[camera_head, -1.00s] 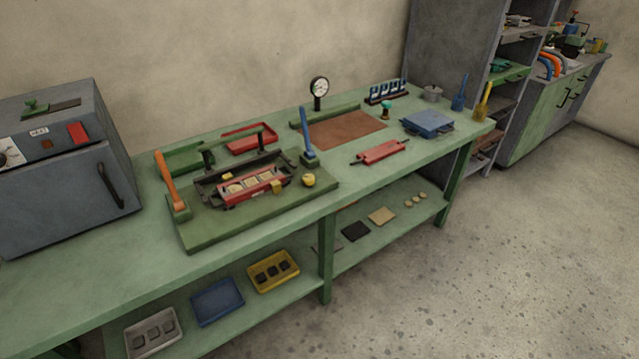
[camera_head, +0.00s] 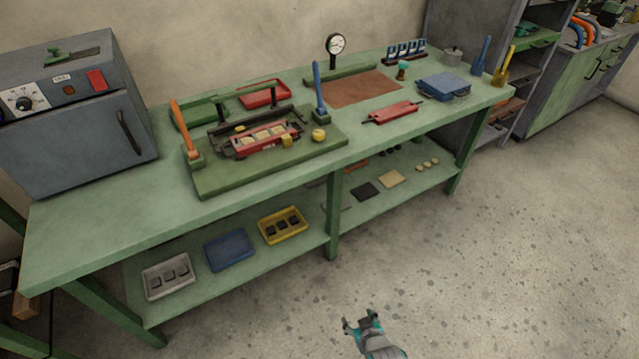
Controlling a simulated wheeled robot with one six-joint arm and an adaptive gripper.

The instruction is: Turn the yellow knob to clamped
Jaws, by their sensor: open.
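A round yellow knob (camera_head: 319,135) sits near the right front corner of the green base plate (camera_head: 222,188) on the bench. A yellow block (camera_head: 287,141) is just left of it, at the right end of a red tray (camera_head: 253,150) holding pale pieces in a dark fixture. An upright blue lever (camera_head: 319,90) stands behind the knob, and an orange lever (camera_head: 184,128) is at the plate's left. The knob's setting is too small to read. My gripper (camera_head: 362,319) is open and empty over the floor in front of the bench, well apart from the knob.
The green bench (camera_head: 80,235) has a lower shelf with trays, including a yellow one (camera_head: 283,239). A grey oven (camera_head: 70,120) stands at the left end. A red roller (camera_head: 393,112) and blue box (camera_head: 444,87) lie to the right. The floor in front is clear.

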